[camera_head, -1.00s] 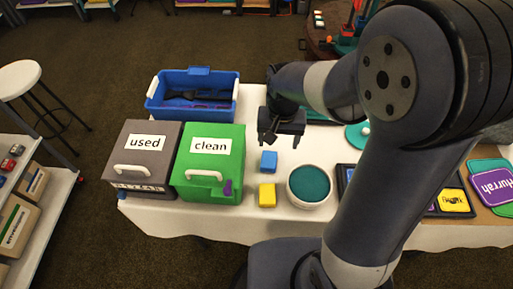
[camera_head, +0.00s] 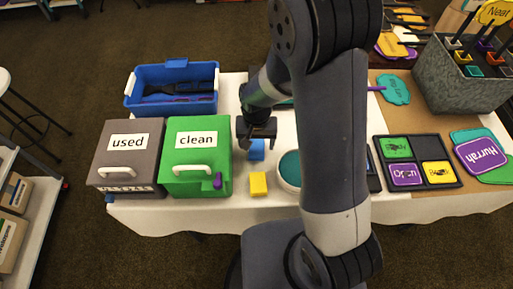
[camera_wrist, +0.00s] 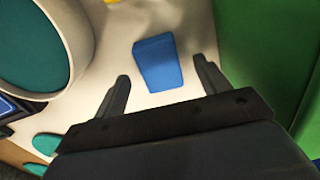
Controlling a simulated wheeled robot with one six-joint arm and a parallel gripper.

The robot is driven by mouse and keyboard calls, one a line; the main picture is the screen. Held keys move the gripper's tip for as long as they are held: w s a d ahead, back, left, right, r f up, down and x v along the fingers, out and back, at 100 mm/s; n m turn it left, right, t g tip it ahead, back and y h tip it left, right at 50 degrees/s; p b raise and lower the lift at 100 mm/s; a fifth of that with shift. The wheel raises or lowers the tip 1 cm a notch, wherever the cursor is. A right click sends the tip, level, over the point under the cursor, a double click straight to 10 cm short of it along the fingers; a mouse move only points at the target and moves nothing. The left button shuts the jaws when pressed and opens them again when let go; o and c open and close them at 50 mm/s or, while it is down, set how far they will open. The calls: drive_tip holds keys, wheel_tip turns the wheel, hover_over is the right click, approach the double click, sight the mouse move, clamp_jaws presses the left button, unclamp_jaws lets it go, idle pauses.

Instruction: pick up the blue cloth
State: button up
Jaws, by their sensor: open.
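The blue cloth (camera_head: 256,151) looks like a small folded blue block on the white tabletop, between the green box and the round bowl. It also shows in the wrist view (camera_wrist: 158,62), lying between the lines of my two fingers. My gripper (camera_head: 257,144) is open and empty, just behind and over the cloth in the head view, hiding part of its back edge. In the wrist view my gripper (camera_wrist: 161,78) has one finger on each side of the cloth, with gaps on both sides. I cannot tell the exact height.
A yellow block (camera_head: 258,184) lies in front of the cloth. The green "clean" box (camera_head: 200,175) stands left, the grey "used" box (camera_head: 128,180) beyond it. The teal-filled bowl (camera_wrist: 84,70) is close by, partly hidden by my arm in the head view. A blue bin (camera_head: 172,108) stands behind.

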drive_tip(key=shift+f, duration=0.65)
drive_tip(key=shift+c, duration=0.2)
